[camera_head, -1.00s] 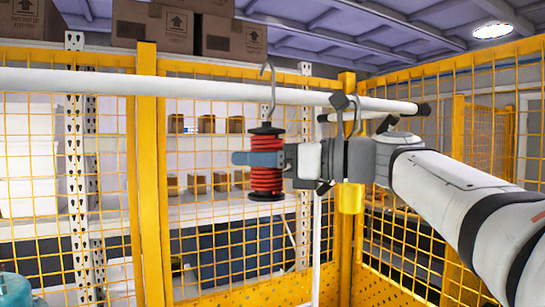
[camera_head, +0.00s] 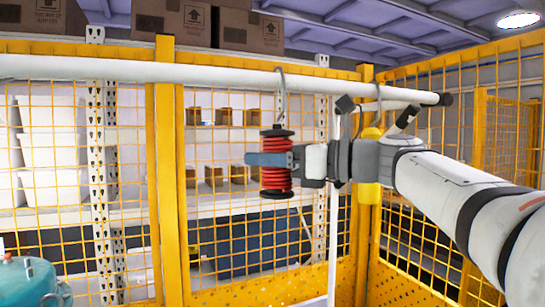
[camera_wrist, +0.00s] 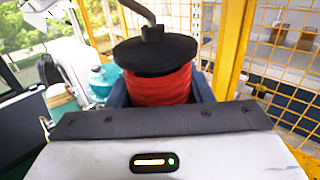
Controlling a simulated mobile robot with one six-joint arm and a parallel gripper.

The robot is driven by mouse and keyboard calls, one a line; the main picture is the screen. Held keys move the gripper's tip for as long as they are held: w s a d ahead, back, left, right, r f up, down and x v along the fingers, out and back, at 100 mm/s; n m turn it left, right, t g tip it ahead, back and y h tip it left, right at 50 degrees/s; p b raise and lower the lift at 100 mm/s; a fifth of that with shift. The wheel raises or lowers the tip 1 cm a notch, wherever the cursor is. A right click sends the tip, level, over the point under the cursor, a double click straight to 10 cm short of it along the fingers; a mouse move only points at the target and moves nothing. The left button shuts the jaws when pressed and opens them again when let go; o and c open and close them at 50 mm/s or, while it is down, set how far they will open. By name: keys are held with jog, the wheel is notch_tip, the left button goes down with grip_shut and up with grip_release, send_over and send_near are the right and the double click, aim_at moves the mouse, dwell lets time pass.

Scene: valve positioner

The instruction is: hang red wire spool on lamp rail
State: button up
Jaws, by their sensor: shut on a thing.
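The red wire spool (camera_head: 277,176) has black end flanges and a grey hook (camera_head: 282,95) on top. My gripper (camera_head: 270,160) is shut on the spool from the right, with its blue-grey fingers around the red winding. The white lamp rail (camera_head: 210,74) runs across the head view. The hook's upper end is at the rail's height and overlaps it in the picture; I cannot tell whether it bears on the rail. In the wrist view the spool (camera_wrist: 165,85) is upright between the fingers, and the top of its hook is cut off.
A yellow mesh fence (camera_head: 168,180) stands behind the rail. Another hook with a yellow item (camera_head: 370,155) is near the rail's right end, close behind my wrist. Shelves with small boxes (camera_head: 213,176) are beyond the fence. A teal container (camera_head: 28,280) is at lower left.

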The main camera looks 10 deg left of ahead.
jog(key=o, duration=1.3)
jog(key=shift+c, duration=0.2)
jog(key=b+v, duration=0.2)
jog(key=v, duration=0.6)
jog(key=s+d+f+n+h, duration=0.2)
jog(key=f+n+h, duration=0.25)
jog(key=f, duration=0.85)
jog(key=s+d+f+n+h, duration=0.1)
jog(key=s+f+n+h, duration=0.3)
jog(key=f, duration=0.9)
jog(key=s+d+f+n+h, duration=0.4)
jog(key=d+f+n, duration=0.1)
jog(key=f, duration=0.4)
jog(key=s+d+f+n+g+h, duration=0.1)
jog(key=s+d+f+n+h, duration=0.3)
jog(key=f, duration=0.5)
jog(key=d+n+h, duration=0.1)
jog(key=d+n, duration=0.1)
jog(key=n, duration=0.1)
jog(key=shift+s, duration=0.3)
jog(key=shift+d, duration=0.1)
